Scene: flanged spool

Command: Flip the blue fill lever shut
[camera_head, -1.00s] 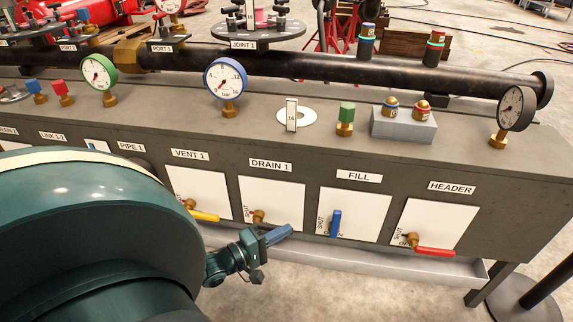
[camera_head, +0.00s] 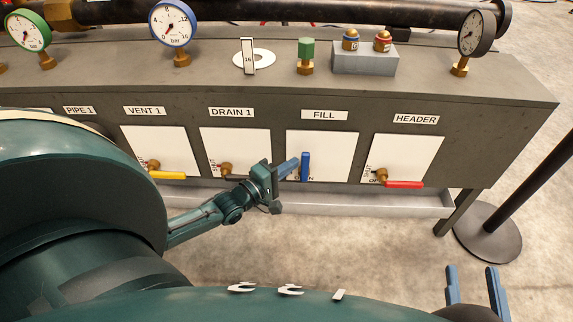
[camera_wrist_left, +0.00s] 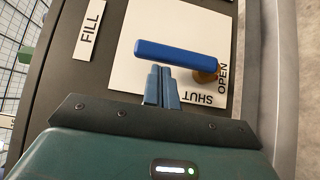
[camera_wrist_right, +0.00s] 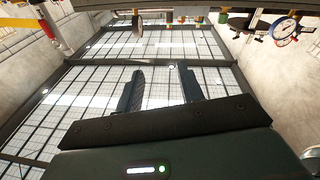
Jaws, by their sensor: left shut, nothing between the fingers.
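The blue fill lever (camera_head: 305,166) stands upright on the white FILL plate (camera_head: 338,150). In the left wrist view the lever (camera_wrist_left: 176,54) runs from its brass pivot (camera_wrist_left: 206,76) toward the FILL label. SHUT is printed on the left gripper's side of the lever, and OPEN is below the pivot. My left gripper (camera_head: 292,166) is shut and empty, its tips just left of the lever. In the left wrist view its fingertips (camera_wrist_left: 160,72) are right at the lever's side; I cannot tell if they touch. My right gripper (camera_head: 478,285) is open and empty at the lower right.
A grey trough (camera_head: 400,202) runs below the panel. A black post on a round base (camera_head: 488,236) stands at the right. The floor before the panel is open.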

